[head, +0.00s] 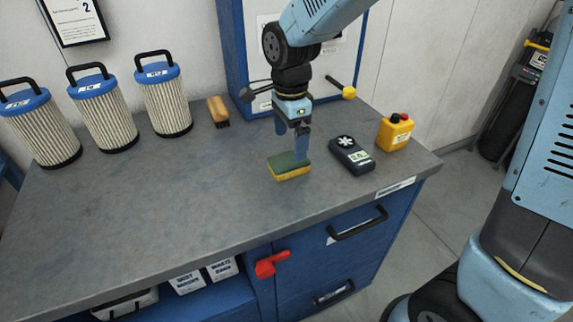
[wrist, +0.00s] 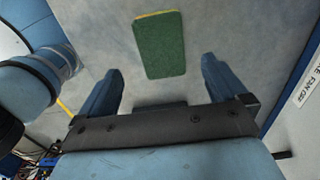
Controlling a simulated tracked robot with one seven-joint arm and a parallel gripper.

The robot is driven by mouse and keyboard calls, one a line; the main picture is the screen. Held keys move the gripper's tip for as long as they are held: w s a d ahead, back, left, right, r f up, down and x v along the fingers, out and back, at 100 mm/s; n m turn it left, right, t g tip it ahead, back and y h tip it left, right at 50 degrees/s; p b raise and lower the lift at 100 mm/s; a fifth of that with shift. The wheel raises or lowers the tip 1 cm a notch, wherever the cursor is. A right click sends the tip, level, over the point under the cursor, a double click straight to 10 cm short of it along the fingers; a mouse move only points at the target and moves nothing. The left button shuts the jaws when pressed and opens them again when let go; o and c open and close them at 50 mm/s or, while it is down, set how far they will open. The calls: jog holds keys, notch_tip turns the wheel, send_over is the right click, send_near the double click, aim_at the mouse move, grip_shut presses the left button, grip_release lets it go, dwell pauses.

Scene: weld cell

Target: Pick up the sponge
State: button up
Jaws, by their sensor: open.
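The sponge (head: 290,167) lies flat on the grey bench top, green on its upper face and yellow below. It also shows in the wrist view (wrist: 160,45), green with a thin yellow edge, ahead of the fingers and roughly centred between them. My gripper (head: 291,149) is above the bench, just behind and over the sponge in the head view. In the wrist view its two blue fingers (wrist: 160,75) are spread apart with nothing between them. I cannot tell the exact height of the fingertips above the sponge.
A dark handheld meter (head: 351,154) and a yellow button box (head: 395,132) stand right of the sponge. A wooden-handled brush (head: 218,111) and several filter cartridges (head: 163,97) stand to the left. A blue cabinet (head: 232,50) is behind. The bench (head: 190,200) is clear at front left.

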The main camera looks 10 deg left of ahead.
aim_at(289, 160)
jog(key=shift+a+f, duration=0.15)
jog(key=shift+f, duration=3.2)
jog(key=shift+c, duration=0.5)
jog(key=c, duration=1.1)
jog(key=shift+r, duration=0.1)
